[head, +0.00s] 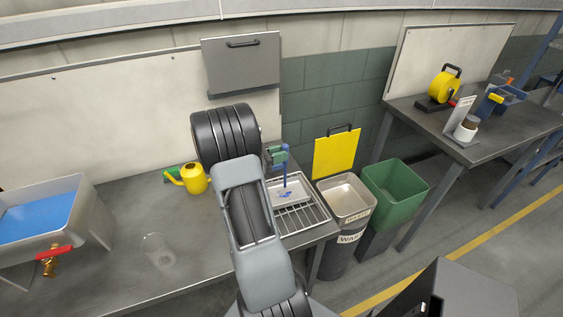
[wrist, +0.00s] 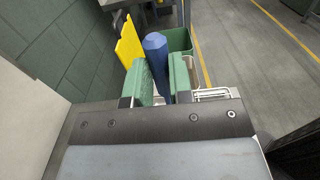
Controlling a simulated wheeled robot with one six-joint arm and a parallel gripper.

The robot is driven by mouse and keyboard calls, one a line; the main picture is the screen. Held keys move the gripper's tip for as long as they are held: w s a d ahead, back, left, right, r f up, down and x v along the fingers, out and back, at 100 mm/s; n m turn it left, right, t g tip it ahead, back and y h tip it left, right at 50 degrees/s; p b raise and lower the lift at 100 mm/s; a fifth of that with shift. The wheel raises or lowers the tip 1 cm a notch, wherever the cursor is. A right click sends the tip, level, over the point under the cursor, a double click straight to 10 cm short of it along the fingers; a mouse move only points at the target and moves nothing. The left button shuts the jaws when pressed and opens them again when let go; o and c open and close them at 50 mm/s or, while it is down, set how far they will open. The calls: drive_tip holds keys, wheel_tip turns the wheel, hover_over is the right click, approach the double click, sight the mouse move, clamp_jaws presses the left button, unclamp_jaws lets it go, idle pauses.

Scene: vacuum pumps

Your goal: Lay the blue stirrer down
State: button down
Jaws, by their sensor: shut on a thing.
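The blue stirrer (head: 285,168) is upright in the head view, its lower end over or at a small pale tray (head: 301,190) with blue marks on the metal rack. My gripper (head: 277,156) has green fingers and is shut on the stirrer's upper part. In the wrist view the stirrer (wrist: 157,58) stands between the two green fingers (wrist: 160,82). Whether its lower end touches the tray I cannot tell.
The wire rack (head: 305,217) sits at the bench's right end. Beyond the edge stand a grey waste bin (head: 347,200) and a green bin (head: 395,190). A yellow watering can (head: 194,179) and a clear glass dish (head: 158,250) are left of my arm. Bare bench lies between.

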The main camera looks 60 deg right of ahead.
sight(285, 168)
drive_tip(key=f, duration=0.1)
drive_tip(key=d+f, duration=0.1)
drive_tip(key=f, duration=0.1)
drive_tip(key=f+p, duration=0.1)
drive_tip(key=shift+d+f, duration=0.25)
drive_tip(key=shift+f, duration=0.15)
drive_tip(key=shift+f, duration=0.2)
drive_tip(key=c, duration=1)
unclamp_jaws()
drive_tip(key=shift+r, duration=0.1)
